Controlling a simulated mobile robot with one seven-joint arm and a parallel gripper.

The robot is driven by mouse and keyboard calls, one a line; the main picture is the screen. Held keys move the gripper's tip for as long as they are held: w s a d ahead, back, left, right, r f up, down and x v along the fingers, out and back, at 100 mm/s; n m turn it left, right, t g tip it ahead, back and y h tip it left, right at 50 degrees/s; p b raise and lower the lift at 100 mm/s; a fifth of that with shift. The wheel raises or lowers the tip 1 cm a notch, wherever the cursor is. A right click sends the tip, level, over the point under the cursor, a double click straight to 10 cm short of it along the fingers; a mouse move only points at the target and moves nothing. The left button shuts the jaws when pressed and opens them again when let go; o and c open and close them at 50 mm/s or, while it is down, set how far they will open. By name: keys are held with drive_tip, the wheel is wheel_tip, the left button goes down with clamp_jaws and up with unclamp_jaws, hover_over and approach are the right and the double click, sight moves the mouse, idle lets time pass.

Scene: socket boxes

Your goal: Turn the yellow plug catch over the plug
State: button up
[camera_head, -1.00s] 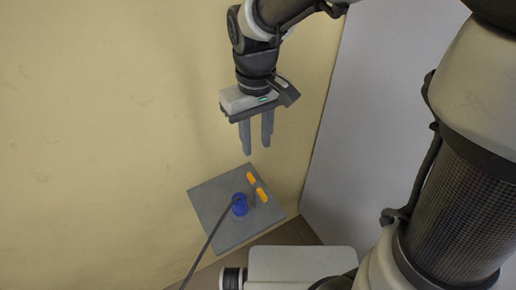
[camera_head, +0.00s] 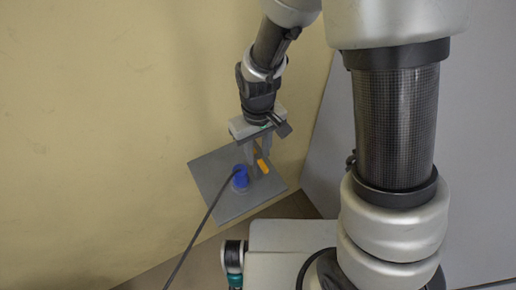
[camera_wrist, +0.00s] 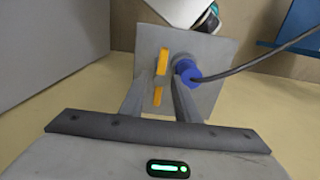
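The yellow catch (camera_head: 262,167) is on the grey socket plate (camera_head: 212,180), beside the blue plug (camera_head: 240,178). My gripper (camera_head: 260,160) is open close in front of the plate. In the wrist view its fingers (camera_wrist: 159,78) stand apart on either side of the catch; I cannot tell whether either touches it. The right finger is close to the plug.
The plate is by a beige wall (camera_head: 100,120), with a grey wall (camera_head: 475,150) to the right in the head view. The plug's cable (camera_head: 203,222) trails down left. A blue flat thing (camera_wrist: 295,30) shows at the wrist view's upper right.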

drive_tip(key=shift+f, duration=0.25)
clamp_jaws()
